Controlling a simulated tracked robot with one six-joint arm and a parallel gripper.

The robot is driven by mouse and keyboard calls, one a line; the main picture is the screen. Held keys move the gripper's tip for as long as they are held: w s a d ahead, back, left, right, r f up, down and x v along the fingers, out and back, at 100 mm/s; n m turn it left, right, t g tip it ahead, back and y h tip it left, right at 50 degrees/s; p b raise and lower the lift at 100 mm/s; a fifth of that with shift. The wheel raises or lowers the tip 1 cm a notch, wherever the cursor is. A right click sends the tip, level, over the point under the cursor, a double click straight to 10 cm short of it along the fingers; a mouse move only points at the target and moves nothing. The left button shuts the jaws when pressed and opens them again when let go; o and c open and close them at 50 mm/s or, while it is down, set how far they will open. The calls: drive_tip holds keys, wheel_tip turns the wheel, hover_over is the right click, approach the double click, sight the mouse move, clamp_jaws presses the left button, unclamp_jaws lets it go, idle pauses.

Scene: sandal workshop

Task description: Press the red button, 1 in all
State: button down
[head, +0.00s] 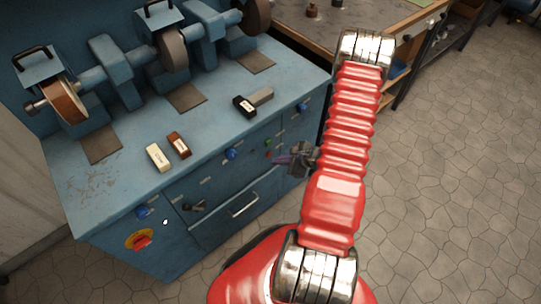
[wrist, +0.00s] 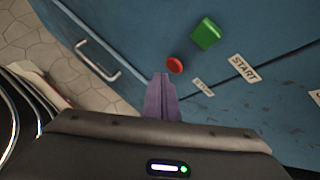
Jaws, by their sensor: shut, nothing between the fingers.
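The small round red button (wrist: 175,65) is on the blue front panel of the machine cabinet, next to a square green button (wrist: 206,34) and a START label (wrist: 243,68). In the head view the red button (head: 268,154) is a small spot just above my fingertips. My gripper (wrist: 160,77) is shut and empty, with its purple fingers together. The tips are just short of the red button in the wrist view, slightly to its left. I cannot tell the depth left between them. In the head view my gripper (head: 277,160) points left at the panel.
A red knob on a yellow plate (head: 140,240) is at the cabinet's lower left. A drawer handle (head: 245,205) is below my gripper; it also shows in the wrist view (wrist: 97,60). Grinding wheels and several blocks stand on the cabinet top (head: 120,178). The tiled floor (head: 450,180) is clear at right.

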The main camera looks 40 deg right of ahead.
drive_tip(key=shift+s, duration=2.4)
drive_tip(key=s+a+r+n+g+h, duration=0.1)
drive_tip(key=s+a+r+n, duration=0.1)
drive_tip(key=a+r+n, duration=0.7)
drive_tip(key=s+a+r+n+g+h, duration=0.1)
drive_tip(key=s+a+r+n, duration=0.2)
drive_tip(key=a+r+n, duration=0.6)
drive_tip(key=s+a+r+n+g+h, duration=0.1)
drive_tip(key=a+r+n, duration=0.8)
drive_tip(key=r, duration=1.9)
drive_tip(key=shift+s+a+n, duration=0.15)
drive_tip(key=shift+s+n, duration=0.45)
drive_tip(key=shift+s, duration=0.45)
